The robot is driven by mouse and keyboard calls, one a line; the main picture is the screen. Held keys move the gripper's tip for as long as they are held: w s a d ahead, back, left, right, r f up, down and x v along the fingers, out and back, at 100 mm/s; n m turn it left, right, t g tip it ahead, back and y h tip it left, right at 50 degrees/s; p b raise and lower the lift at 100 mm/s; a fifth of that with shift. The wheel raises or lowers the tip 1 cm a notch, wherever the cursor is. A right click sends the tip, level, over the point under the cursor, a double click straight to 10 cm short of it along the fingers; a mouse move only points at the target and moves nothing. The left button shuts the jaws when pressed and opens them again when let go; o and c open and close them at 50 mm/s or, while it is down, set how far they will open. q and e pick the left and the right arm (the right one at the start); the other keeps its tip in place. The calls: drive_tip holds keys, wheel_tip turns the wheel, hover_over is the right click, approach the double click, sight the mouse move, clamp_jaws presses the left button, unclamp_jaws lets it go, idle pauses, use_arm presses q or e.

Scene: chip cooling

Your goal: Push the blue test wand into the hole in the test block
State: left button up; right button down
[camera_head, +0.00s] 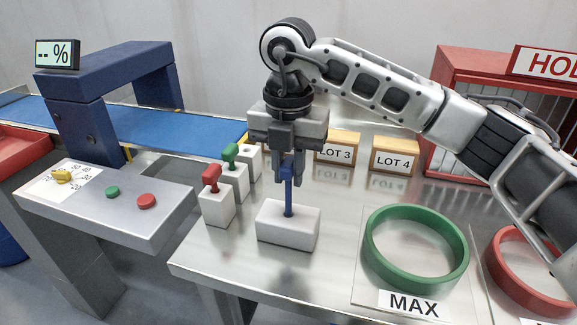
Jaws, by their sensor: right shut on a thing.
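The blue test wand (288,198) stands upright above the white test block (287,227) on the metal table. Its lower end meets the top of the block; how deep it sits in the hole cannot be told. My right gripper (288,172) points straight down over the block and is shut on the top of the wand. The fingers hide part of the wand's handle. My left gripper is not in view.
White blocks holding a red wand (211,178) and a green wand (230,155) stand just left. A green MAX ring (375,265) and a red ring (497,275) lie right. LOT 4 (394,158) stands behind. A button panel (165,222) is left, across a gap.

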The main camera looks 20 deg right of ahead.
sight(288, 214)
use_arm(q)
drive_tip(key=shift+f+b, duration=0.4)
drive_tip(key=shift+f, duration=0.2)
use_arm(e)
drive_tip(key=shift+f, duration=0.65)
use_arm(q)
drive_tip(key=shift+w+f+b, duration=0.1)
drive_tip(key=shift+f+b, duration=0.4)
drive_tip(key=shift+b, duration=0.05)
use_arm(e)
drive_tip(key=shift+f, duration=0.7)
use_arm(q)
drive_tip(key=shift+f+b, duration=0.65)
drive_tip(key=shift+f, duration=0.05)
use_arm(e)
drive_tip(key=shift+f, duration=0.9)
